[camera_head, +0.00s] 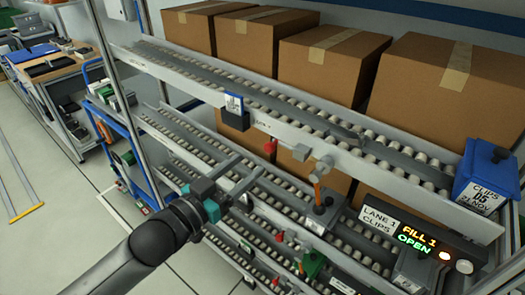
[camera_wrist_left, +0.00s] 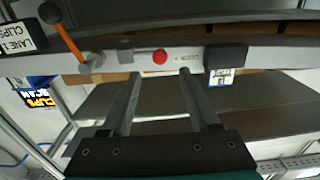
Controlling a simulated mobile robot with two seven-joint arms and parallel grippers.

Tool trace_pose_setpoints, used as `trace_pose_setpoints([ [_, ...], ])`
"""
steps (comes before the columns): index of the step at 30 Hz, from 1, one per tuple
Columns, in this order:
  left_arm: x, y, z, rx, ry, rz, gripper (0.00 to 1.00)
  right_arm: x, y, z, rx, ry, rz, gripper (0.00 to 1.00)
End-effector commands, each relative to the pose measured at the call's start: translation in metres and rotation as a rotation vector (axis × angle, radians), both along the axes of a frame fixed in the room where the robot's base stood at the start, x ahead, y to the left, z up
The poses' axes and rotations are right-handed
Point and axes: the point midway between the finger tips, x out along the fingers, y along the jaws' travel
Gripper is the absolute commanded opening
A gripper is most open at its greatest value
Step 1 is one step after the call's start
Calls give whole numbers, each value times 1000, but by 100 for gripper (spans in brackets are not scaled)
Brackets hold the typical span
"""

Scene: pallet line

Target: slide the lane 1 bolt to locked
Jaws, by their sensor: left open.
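The lane 1 bolt shows as a red knob (camera_head: 270,147) on the pale rail of the rack, left of a grey block (camera_head: 300,152). In the left wrist view the red knob (camera_wrist_left: 160,57) lies just beyond and between my fingertips, with the grey block (camera_wrist_left: 126,50) to its left. My left gripper (camera_head: 250,163) is open and empty, a little short of the knob; its fingers also show in the left wrist view (camera_wrist_left: 159,73). A lane 1 clips sign (camera_head: 380,220) and a lit display reading FILL 1 OPEN (camera_head: 415,240) stand at right. My right gripper is out of view.
An orange-handled lever (camera_head: 318,180) stands right of the grey block. A dark box with a label (camera_head: 235,112) sits on the rail to the left. A blue clips bin (camera_head: 487,180) is at far right. Large cartons (camera_head: 330,60) stand behind; lower roller lanes lie below.

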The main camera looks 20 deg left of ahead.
Motion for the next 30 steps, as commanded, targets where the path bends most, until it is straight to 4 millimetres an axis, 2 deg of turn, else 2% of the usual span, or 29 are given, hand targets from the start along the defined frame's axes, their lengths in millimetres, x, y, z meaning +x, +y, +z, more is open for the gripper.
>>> trace_pose_setpoints([
  [9,37,-13,2,-1,-2,0,61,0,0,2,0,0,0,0],
  [15,54,-20,1,0,0,0,61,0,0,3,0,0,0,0],
  [21,62,-23,0,1,1,0,61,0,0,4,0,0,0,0],
  [30,63,-23,0,0,1,0,60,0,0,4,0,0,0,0],
])
